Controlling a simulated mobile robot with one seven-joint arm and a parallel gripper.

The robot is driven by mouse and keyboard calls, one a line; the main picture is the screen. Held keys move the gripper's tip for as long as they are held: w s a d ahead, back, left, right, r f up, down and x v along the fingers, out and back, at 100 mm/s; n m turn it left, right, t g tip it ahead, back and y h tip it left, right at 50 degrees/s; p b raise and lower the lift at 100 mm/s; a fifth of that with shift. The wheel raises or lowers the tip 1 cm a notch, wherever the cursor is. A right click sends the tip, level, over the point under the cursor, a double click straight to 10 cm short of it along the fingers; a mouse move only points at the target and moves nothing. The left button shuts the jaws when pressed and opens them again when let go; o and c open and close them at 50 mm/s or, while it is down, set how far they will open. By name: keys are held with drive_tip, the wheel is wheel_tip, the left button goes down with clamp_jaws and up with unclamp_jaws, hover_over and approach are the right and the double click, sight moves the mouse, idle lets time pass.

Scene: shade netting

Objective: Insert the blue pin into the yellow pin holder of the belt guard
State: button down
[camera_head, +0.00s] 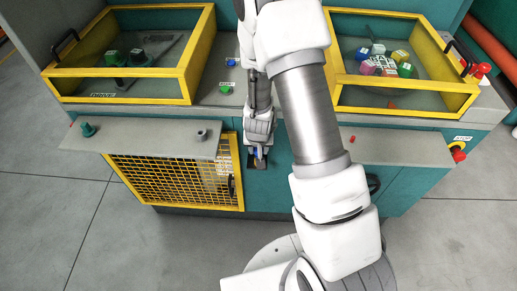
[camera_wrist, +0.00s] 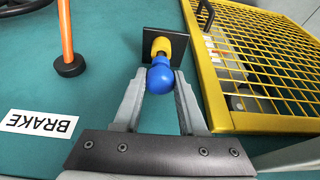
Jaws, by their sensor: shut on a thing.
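The blue pin (camera_wrist: 159,78) shows its round blue head between my gripper's fingers (camera_wrist: 159,84) in the wrist view. My gripper is shut on it. The yellow pin holder (camera_wrist: 176,44) sits on a dark plate right behind the pin head, in line with it. A dark part shows between the blue head and the yellow holder; how deep the pin sits is hidden. The belt guard (camera_wrist: 210,75) is a yellow frame with mesh, just right of the holder. In the head view, my gripper (camera_head: 257,160) is at the teal front, right beside the guard (camera_head: 180,178).
An orange lever (camera_wrist: 66,32) with a black base stands left of my gripper, near a BRAKE label (camera_wrist: 38,124). A grey ledge (camera_head: 140,138) juts out above the guard. Yellow-framed trays (camera_head: 180,85) with blocks lie on top. The floor in front is clear.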

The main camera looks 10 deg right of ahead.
drive_tip(key=shift+f, duration=0.2)
idle(0.3)
drive_tip(key=shift+f+b, duration=0.65)
drive_tip(key=shift+b, duration=0.05)
drive_tip(key=shift+c, duration=2)
unclamp_jaws()
drive_tip(key=p+v, duration=0.6)
drive_tip(key=v, duration=1.1)
drive_tip(key=shift+s, duration=0.2)
drive_tip(key=shift+r, duration=0.1)
